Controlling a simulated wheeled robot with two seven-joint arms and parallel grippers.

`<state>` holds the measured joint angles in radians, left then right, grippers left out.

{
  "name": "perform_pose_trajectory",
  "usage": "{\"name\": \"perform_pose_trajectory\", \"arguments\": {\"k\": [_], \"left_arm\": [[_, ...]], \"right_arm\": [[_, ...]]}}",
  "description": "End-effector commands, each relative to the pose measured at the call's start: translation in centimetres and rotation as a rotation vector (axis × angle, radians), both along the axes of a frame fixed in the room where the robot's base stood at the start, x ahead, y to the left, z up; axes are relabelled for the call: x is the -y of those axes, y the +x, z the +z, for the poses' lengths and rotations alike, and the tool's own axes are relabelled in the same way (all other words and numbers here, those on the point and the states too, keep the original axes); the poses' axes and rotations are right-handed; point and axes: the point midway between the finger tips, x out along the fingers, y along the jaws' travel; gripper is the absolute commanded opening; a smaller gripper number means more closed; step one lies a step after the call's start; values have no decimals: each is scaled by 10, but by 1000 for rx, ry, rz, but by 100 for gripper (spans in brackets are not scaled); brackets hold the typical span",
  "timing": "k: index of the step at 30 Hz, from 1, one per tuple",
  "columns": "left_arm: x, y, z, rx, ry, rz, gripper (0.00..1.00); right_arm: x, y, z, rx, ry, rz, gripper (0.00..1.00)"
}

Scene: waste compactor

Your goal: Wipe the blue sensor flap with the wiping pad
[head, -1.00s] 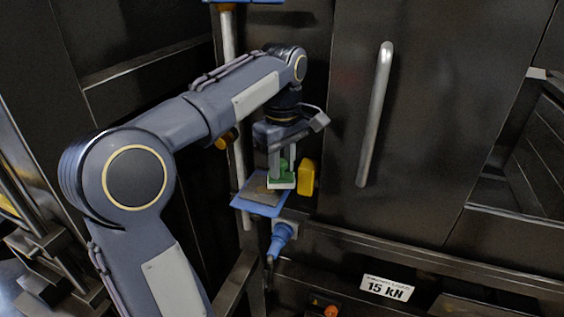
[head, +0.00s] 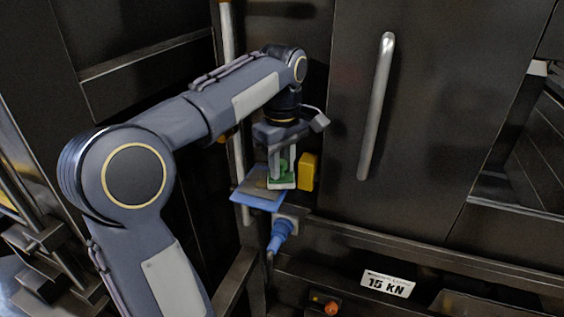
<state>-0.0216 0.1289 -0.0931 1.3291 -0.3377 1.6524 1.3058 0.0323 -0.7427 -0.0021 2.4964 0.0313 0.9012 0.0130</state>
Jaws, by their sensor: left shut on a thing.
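The blue sensor flap (head: 247,197) sticks out from the dark machine left of centre, with a grey-brown patch on its top face. My left gripper (head: 282,171) points down over the flap's right part and is shut on the wiping pad (head: 282,184), which has a green top and a pale underside. The pad is at the flap's upper right part; I cannot tell for sure whether its underside touches the surface. My right gripper is not in view.
A yellow block (head: 308,172) sits just right of the pad. A blue plug connector (head: 280,234) is below the flap. A door with a long metal handle (head: 376,105) stands to the right. A vertical pale pipe (head: 238,170) runs behind the flap. A "15 KN" label (head: 388,284) is at lower right.

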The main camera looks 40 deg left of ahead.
Motion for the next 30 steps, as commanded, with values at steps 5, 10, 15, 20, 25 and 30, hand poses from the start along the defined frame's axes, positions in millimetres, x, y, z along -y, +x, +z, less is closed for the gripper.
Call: {"name": "perform_pose_trajectory", "arguments": {"k": [5, 10, 15, 20, 25, 30], "left_arm": [[-8, -2, 1, -1, 0, 2, 5], [-23, -7, 2, 0, 0, 3, 5], [-35, -11, 2, 0, 0, 3, 5], [-39, -12, 1, 0, 0, 0, 5], [-49, -16, 1, 0, 0, 3, 5], [-64, -20, -1, -1, 0, 3, 5]], "right_arm": [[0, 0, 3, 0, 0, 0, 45], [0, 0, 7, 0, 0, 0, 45], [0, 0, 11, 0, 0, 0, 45], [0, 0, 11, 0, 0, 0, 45], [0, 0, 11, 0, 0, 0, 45], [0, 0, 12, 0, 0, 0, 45]]}}
